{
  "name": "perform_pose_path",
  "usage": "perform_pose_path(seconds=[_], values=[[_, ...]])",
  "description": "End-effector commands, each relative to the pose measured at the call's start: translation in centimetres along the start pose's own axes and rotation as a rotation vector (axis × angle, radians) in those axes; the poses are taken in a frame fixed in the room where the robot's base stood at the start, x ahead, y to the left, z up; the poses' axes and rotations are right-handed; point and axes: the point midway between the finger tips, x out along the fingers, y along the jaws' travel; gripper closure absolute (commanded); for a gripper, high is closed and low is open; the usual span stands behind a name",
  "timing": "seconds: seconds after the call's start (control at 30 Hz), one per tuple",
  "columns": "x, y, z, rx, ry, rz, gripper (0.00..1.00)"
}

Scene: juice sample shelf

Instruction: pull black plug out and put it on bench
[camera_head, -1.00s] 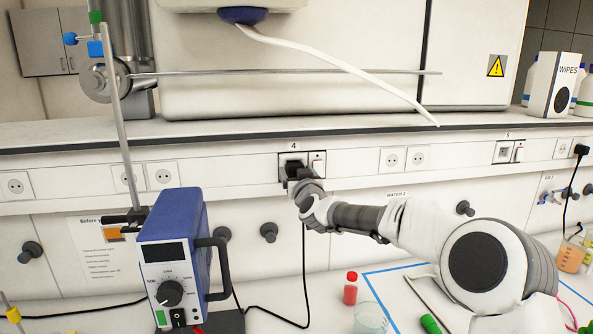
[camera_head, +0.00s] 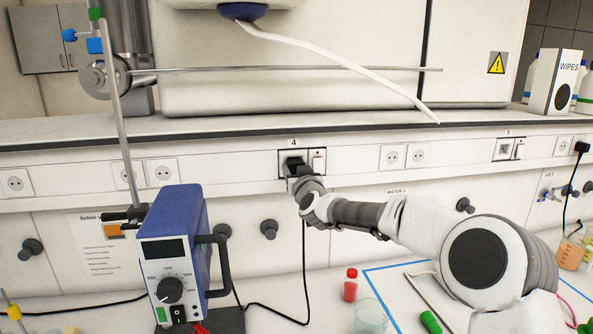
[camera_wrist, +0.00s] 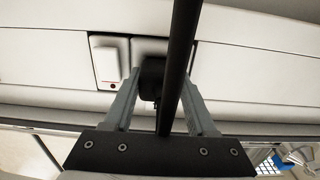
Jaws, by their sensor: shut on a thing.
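The black plug (camera_head: 293,166) is at the wall socket labelled 4, on the panel below the shelf. In the wrist view the black plug (camera_wrist: 151,78) sits between the two grey fingers of my gripper (camera_wrist: 158,84). My gripper (camera_head: 294,178) is shut on it, close to the wall. The plug's front faces the socket, and its pins are hidden. I cannot tell whether it is fully seated. Its black cord (camera_wrist: 180,55) crosses the wrist view in front of the plug. The white bench (camera_head: 290,288) lies below the panel.
A white switch (camera_head: 318,161) is right beside the plug. A blue instrument (camera_head: 172,245) with a dial and a metal stand are at left. A red-capped vial (camera_head: 350,287) and a beaker (camera_head: 370,316) stand on the bench.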

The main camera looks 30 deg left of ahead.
Motion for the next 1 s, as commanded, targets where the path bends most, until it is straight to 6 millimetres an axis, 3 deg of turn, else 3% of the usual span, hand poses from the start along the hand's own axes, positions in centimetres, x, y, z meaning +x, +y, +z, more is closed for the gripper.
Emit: perform_pose_path(seconds=[1.0], values=[[-1.1, 0.0, 0.0, 0.0, 0.0, 0.001, 1.0]])
